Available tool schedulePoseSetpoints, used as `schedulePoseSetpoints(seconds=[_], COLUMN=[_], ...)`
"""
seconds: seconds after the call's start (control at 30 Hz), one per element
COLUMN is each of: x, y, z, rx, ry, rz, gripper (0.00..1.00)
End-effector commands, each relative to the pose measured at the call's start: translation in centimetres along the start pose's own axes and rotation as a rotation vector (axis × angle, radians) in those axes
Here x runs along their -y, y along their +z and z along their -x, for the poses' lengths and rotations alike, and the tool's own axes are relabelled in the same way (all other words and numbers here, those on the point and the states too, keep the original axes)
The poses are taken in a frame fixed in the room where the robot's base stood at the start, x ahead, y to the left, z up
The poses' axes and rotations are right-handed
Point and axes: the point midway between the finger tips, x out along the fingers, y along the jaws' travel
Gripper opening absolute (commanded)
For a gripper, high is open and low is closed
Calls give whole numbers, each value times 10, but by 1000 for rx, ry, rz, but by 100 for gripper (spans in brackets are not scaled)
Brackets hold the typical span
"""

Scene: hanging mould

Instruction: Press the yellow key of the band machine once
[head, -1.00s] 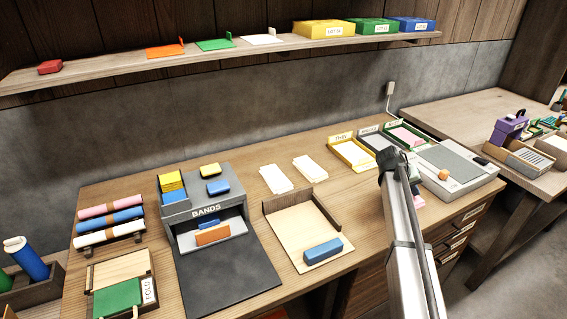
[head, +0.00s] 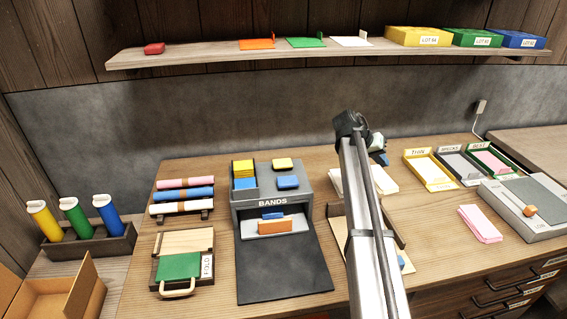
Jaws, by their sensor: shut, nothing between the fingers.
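The band machine (head: 273,202) is a grey box marked BANDS, with a dark mat sloping down in front. Its yellow key (head: 283,163) is on the top right, behind a blue key (head: 288,182). Both keys are in clear view with nothing touching them. My gripper (head: 381,158) is partly visible beyond my forearm, to the right of the machine and apart from it. It is shut and empty; its fingertips are small and mostly hidden.
A slot at the machine's top left holds yellow (head: 243,166) and blue (head: 245,183) pieces. A blue and an orange block (head: 275,226) are at its front. My arm hides much of a wooden tray (head: 337,213). Rolls (head: 184,195) lie left; a shelf (head: 200,57) runs above.

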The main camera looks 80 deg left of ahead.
Motion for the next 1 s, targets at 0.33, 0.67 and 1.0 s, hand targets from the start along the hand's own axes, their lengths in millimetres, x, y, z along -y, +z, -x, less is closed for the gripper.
schedulePoseSetpoints(seconds=[0.33, 0.67, 1.0], x=[80, 143, 175], y=[-7, 3, 17], z=[120, 230, 293], rx=[-56, -103, -126], ry=[-28, -55, -73], rz=[-19, -41, -56], gripper=[0, 0, 0])
